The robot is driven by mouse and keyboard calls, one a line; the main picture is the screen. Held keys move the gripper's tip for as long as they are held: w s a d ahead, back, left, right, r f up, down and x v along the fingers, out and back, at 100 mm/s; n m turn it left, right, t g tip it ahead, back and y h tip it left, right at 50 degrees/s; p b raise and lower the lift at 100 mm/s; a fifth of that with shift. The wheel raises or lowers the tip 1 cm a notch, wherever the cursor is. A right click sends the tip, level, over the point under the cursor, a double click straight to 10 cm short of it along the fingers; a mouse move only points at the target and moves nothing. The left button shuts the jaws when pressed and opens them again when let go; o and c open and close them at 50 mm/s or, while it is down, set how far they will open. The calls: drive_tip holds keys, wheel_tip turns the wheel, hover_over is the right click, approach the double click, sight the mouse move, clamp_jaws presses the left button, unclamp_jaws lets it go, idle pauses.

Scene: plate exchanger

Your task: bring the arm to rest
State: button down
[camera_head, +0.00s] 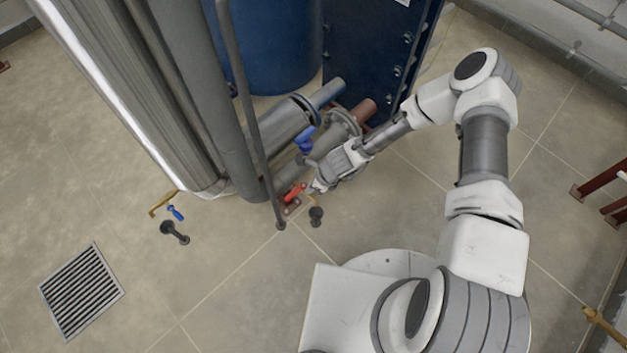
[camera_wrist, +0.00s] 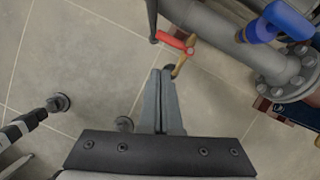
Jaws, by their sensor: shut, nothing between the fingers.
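My arm reaches from my base at the lower right toward the pipes in the middle of the head view. My gripper (camera_head: 317,187) is low, beside a valve with a red handle (camera_head: 294,192). In the wrist view, my gripper's fingers (camera_wrist: 164,74) are together with nothing between them. Their tips lie close to the brass body (camera_wrist: 186,58) of the valve with the red handle (camera_wrist: 173,41). I cannot tell whether they touch it.
A blue-handled valve (camera_head: 305,140) sits on the grey pipes near my wrist. The dark blue exchanger (camera_head: 365,50) stands behind my forearm. A grey vertical pipe (camera_head: 250,110) is left of my gripper. Open floor (camera_head: 240,290) lies at the front left, with a drain grate (camera_head: 81,291).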

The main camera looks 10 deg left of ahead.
drive_tip(key=shift+v, duration=1.2)
